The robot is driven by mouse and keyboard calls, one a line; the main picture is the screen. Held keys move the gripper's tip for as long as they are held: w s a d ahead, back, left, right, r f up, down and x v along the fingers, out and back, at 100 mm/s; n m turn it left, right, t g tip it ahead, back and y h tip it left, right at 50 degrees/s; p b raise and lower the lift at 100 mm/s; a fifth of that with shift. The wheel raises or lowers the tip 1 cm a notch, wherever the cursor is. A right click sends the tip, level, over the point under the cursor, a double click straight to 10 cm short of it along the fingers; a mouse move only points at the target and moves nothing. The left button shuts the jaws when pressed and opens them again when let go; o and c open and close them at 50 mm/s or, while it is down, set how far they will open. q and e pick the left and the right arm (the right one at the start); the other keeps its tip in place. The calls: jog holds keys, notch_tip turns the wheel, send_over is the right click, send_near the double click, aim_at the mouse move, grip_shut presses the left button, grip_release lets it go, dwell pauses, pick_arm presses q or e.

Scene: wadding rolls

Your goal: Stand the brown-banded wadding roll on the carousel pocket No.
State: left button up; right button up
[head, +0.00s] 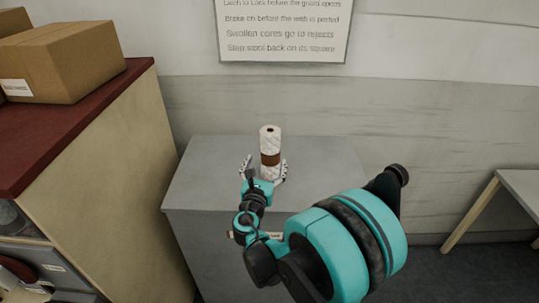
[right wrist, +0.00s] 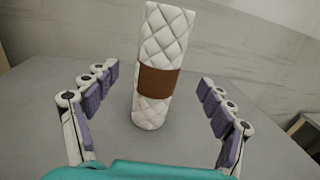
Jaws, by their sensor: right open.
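The brown-banded wadding roll (head: 270,143) is white and quilted with a brown band round its middle. It stands upright on a grey cabinet top (head: 205,165). In the right wrist view the roll (right wrist: 163,55) stands between and beyond the open fingers, with a gap on each side. My right gripper (head: 264,168) is open and empty, reaching in at the near side of the roll; its fingers also show in the right wrist view (right wrist: 155,100). My left gripper is not in view. No carousel pocket can be made out.
A cabinet with a dark red top (head: 85,105) stands at the left, with cardboard boxes (head: 75,62) on it. A wall sign (head: 284,28) hangs behind. A pale table (head: 520,183) stands at the right. The grey top around the roll is clear.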

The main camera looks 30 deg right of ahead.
aim_at(269, 156)
jog(key=x, duration=0.2)
jog(key=shift+w+d, duration=0.25)
jog(key=shift+d, duration=0.05)
jog(key=b+x, duration=0.1)
jog(key=x, duration=0.3)
jog(key=shift+w+d+f+b, duration=0.1)
jog(key=shift+w+f+b, duration=0.05)
jog(key=shift+b, duration=0.15)
jog(key=shift+w+d, duration=0.2)
jog(key=shift+w, duration=0.1)
jog(key=shift+s, duration=0.1)
jog(key=c, duration=1.3)
